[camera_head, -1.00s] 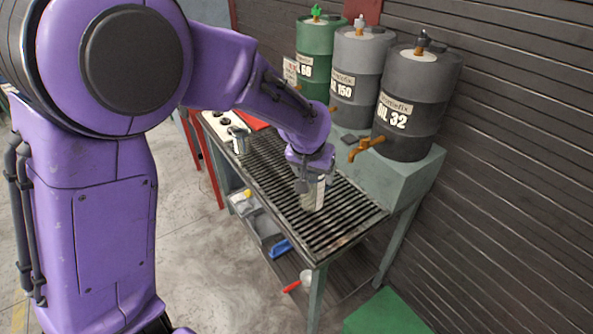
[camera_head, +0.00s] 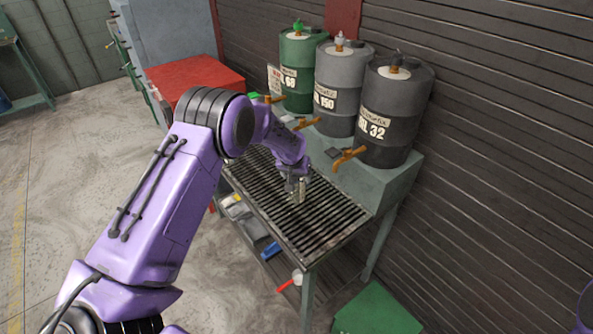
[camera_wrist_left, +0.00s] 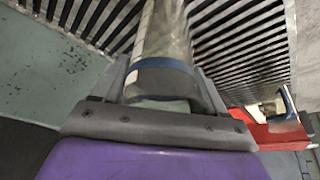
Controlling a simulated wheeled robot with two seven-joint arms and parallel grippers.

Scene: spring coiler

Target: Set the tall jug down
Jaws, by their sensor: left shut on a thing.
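My left gripper (camera_head: 294,183) is shut on the tall jug (camera_head: 300,192), over the slatted grate (camera_head: 262,200) of the bench. The jug is small and partly hidden by the gripper in the head view. In the left wrist view the jug (camera_wrist_left: 163,40) is a grey metal cylinder with a dark blue band, between the two fingers of my left gripper (camera_wrist_left: 165,85). Slats of the grate lie behind it on both sides. I cannot tell whether its base touches the grate. My right gripper is not in view.
Green, grey and dark oil drums (camera_head: 394,115) with orange taps (camera_head: 349,157) stand on a raised ledge behind the grate. A red cabinet top (camera_head: 195,78) is at the left. The grate's front right part is clear. A blue item (camera_head: 271,251) lies on the lower shelf.

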